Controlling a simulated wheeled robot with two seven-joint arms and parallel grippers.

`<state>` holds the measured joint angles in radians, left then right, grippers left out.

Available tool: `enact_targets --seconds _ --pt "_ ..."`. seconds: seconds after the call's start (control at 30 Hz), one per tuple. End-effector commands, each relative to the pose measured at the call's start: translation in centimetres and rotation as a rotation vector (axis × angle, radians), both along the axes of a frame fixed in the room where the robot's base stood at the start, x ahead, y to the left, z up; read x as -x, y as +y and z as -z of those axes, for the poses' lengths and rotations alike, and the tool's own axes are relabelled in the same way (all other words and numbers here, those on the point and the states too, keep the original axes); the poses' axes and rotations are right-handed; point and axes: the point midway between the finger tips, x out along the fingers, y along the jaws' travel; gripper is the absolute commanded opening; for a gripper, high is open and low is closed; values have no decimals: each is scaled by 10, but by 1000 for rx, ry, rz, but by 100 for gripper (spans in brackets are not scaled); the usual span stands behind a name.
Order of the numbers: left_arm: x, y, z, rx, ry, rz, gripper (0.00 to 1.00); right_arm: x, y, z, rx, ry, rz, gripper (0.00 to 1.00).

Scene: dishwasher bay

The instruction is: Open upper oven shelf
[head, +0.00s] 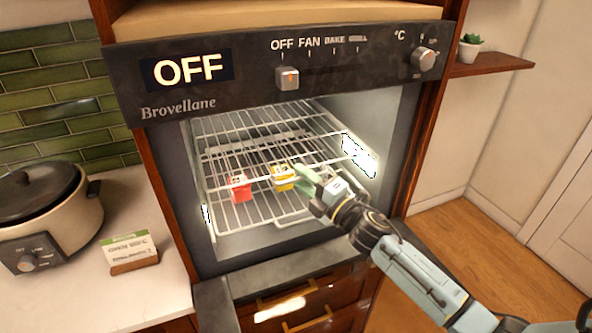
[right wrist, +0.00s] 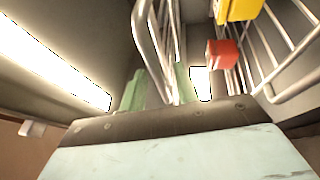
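The oven (head: 292,265) stands with its front open, showing wire shelves inside. The upper oven shelf (head: 225,122) is a wire rack across the lit cavity. A lower wire rack (head: 262,214) shows beneath it. My right gripper (head: 304,182) reaches into the cavity from the right, near the front right of the racks. In the right wrist view its two green fingers (right wrist: 160,88) are apart, with a wire rail (right wrist: 150,45) running between them. I cannot tell whether they touch the rail, or which rack it belongs to. My left gripper is not in view.
A red carton (head: 240,188) and a yellow carton (head: 282,178) sit on the wire rack, close left of my right gripper. A cooker (head: 45,215) and a small card (head: 130,252) stand on the left counter. The floor at right is clear.

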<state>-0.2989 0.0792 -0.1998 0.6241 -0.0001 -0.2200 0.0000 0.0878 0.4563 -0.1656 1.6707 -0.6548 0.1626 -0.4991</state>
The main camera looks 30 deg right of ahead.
Motion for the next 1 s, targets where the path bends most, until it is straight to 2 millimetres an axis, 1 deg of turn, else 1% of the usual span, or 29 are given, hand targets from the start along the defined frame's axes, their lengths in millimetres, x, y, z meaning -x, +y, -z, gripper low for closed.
enact_targets --seconds 0.03,0.2,0.53,0.57,0.7,0.8,1.0 --pt "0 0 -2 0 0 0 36 -7 2 -2 -1 -2 1 32" --pt "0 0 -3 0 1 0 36 -19 6 -3 0 1 0 32" --pt "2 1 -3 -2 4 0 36 -21 8 -3 0 1 0 32" --pt "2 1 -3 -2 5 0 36 -21 8 -3 0 1 0 29" --pt "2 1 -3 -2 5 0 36 -21 8 -4 0 0 0 11" --pt "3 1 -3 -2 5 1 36 -21 8 -4 0 -2 0 0" --pt "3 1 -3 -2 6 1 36 -22 7 -6 0 -5 -1 0"
